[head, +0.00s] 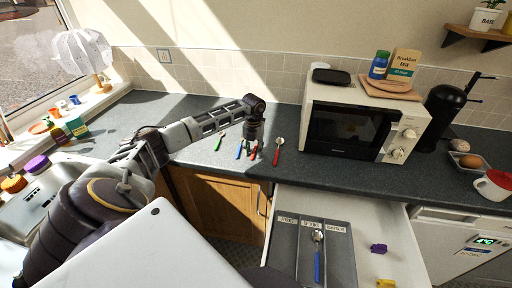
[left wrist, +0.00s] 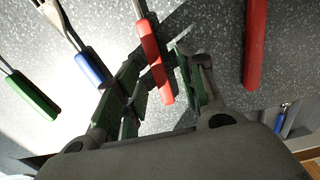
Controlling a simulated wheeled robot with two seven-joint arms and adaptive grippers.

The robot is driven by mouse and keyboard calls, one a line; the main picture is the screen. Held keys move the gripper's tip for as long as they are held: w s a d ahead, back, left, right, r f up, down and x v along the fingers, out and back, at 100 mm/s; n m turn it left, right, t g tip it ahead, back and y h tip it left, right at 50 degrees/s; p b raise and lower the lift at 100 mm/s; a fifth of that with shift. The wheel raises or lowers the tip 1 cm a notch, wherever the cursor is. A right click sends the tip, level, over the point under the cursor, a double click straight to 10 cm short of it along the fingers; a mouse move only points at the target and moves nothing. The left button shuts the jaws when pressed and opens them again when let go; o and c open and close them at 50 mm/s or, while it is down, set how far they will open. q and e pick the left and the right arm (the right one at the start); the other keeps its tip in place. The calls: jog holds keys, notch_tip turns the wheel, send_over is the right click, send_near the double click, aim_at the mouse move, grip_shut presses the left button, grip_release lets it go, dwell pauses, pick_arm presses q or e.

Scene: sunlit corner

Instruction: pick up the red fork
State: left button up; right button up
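A red-handled utensil (left wrist: 154,62), apparently the red fork, lies on the dark speckled counter; its head is out of the left wrist view. In the head view its red handle (head: 253,155) shows just under my left gripper (head: 254,148), which points down at the counter. In the left wrist view my left gripper (left wrist: 158,75) is open, one finger on each side of the red handle, with gaps on both sides. A second red handle (left wrist: 255,45) lies to the right; in the head view it belongs to a red spoon (head: 277,152). My right gripper is not in view.
A blue-handled fork (left wrist: 88,68) and a green-handled utensil (left wrist: 32,95) lie left of the fingers. A microwave (head: 352,125) stands to the right. Below, an open drawer (head: 375,215) holds a grey divided tray (head: 340,245) with a blue-handled spoon (head: 318,255).

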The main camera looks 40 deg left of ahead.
pick_arm(q)
grip_shut()
dwell(0.3)
jog(key=shift+r, duration=0.1)
notch_tip(320, 180, up, 10)
jog(key=b, duration=0.1)
jog(key=shift+b, duration=0.3)
dwell(0.3)
dwell(0.5)
